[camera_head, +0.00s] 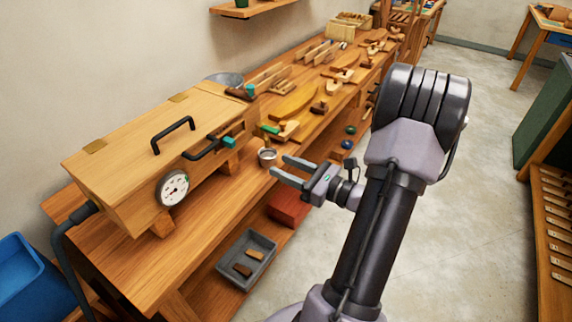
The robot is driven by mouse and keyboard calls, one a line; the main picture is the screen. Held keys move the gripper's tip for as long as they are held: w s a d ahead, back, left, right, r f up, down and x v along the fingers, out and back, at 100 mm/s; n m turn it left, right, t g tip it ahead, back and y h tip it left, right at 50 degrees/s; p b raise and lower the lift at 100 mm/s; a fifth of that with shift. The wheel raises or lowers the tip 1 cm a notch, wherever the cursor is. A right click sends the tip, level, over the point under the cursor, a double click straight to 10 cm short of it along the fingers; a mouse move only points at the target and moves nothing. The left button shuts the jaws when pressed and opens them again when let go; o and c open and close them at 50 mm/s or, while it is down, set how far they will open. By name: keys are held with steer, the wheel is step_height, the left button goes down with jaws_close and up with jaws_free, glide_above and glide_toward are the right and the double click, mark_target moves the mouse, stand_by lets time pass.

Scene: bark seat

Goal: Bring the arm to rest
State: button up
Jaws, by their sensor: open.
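My gripper (280,168) is open, and nothing shows between its two fingers. It hangs at the front edge of the long wooden workbench (205,218), pointing left in the picture. A small metal cup (267,157) stands on the bench just beyond the fingertips; I cannot tell whether they touch it. My arm is bent, with its elbow high at the right and the forearm coming down toward the bench.
A wooden box (140,150) with a black handle and a dial gauge (173,188) sits on the bench at left. Wooden tools and a yellow curved piece (294,102) lie farther back. A grey tray (245,257) is on the lower shelf. Open floor (480,200) lies at right.

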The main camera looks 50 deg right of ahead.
stand_by(0.4)
steer(key=w+a+r+n+g+y, duration=0.1)
steer(key=a+r+n+g+y, duration=0.25)
steer(key=a, duration=0.55)
steer(key=w+a+n+g+y, duration=0.1)
steer(key=a+n+g+y, duration=0.1)
steer(key=a+n+g, duration=0.35)
steer(key=w+a+r+n+g+y, duration=0.1)
steer(key=a+n+g+y, duration=0.15)
steer(key=a+n, duration=0.65)
steer(key=s+a+r+n+h, duration=0.4)
steer(key=s+a+n+h, duration=0.3)
steer(key=s+a+n, duration=0.3)
steer(key=a+n, duration=0.2)
steer(key=shift+a+r+n+g+h, duration=0.3)
steer(key=shift+r+n+g, duration=0.05)
steer(key=shift+r+n, duration=0.05)
